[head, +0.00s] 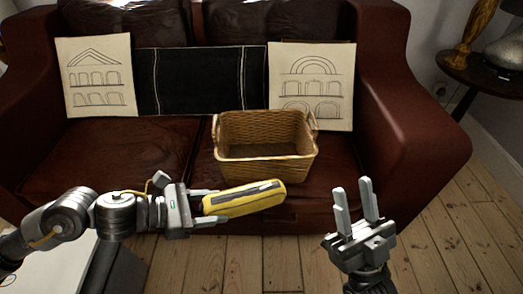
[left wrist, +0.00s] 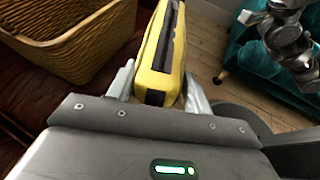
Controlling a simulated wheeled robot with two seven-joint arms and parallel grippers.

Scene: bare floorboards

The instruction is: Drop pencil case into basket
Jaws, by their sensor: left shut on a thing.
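The yellow pencil case (head: 244,199) with a dark zip strip is held in my left gripper (head: 205,205), in front of the sofa seat. In the left wrist view the pencil case (left wrist: 160,50) sits between the two fingers of the left gripper (left wrist: 160,88). The wicker basket (head: 266,164) stands on the sofa seat, behind and slightly right of the case in the head view. The basket also shows at the upper left of the left wrist view (left wrist: 85,50). My right gripper (head: 356,202) is open and empty, pointing up, right of the case.
The dark red leather sofa (head: 408,130) fills the back. Two printed cushions (head: 95,75) (head: 311,80) and a black cloth (head: 200,80) lean on its backrest. A round side table (head: 490,75) stands at the right. The floorboards (head: 450,240) at the front right are clear.

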